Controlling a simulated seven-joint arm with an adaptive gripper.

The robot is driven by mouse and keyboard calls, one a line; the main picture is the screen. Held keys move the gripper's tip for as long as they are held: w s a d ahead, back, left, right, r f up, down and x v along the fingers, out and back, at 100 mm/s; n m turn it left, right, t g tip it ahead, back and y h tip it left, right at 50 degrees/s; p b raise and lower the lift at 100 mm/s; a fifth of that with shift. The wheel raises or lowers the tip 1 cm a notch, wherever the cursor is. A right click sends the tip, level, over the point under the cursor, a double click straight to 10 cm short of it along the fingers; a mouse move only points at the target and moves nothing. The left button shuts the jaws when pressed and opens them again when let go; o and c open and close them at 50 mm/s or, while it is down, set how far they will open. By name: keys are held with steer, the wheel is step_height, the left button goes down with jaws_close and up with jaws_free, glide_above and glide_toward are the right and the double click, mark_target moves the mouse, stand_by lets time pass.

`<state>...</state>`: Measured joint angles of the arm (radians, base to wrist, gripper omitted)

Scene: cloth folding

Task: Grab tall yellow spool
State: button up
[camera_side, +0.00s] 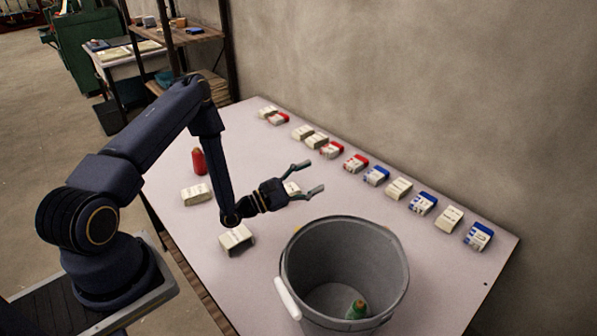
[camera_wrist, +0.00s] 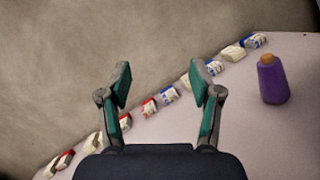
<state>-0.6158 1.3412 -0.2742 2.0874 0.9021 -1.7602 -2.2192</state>
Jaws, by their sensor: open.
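No tall yellow spool can be made out in either view. My gripper (camera_side: 312,177) is open and empty above the middle of the table in the side view. Its two spread fingers also show in the wrist view (camera_wrist: 159,76), with nothing between them but the wall and boxes beyond. A purple spool (camera_wrist: 273,84) with an orange top stands upright at the right of the wrist view, apart from the fingers. In the side view a small orange-yellow bit shows at the bucket's far rim; the rest of it is hidden.
A grey bucket (camera_side: 291,262) stands at the table's front, with a green spool (camera_side: 357,309) inside. A red spool (camera_side: 199,161) stands at the left. Several small boxes line the wall side; white boxes (camera_side: 236,239) lie near my arm. The table (camera_side: 440,260) is bare right of the bucket.

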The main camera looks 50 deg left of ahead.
steer(key=s+f+n+y, duration=0.4)
steer(key=s+f+n, duration=0.2)
steer(key=f, duration=0.3)
steer(key=n+g+y, duration=0.2)
steer(key=n+y, duration=0.1)
steer(key=n, duration=0.1)
glide_above(280, 246)
steer(key=s+d, duration=0.3)
steer(key=d, duration=0.1)
steer(key=f, duration=0.7)
steer(key=shift+w+a+f, duration=0.15)
steer(key=shift+w, duration=0.05)
steer(key=w, duration=0.7)
steer(key=shift+w+a, duration=0.25)
steer(key=shift+a, duration=0.05)
steer(key=c, duration=1.1)
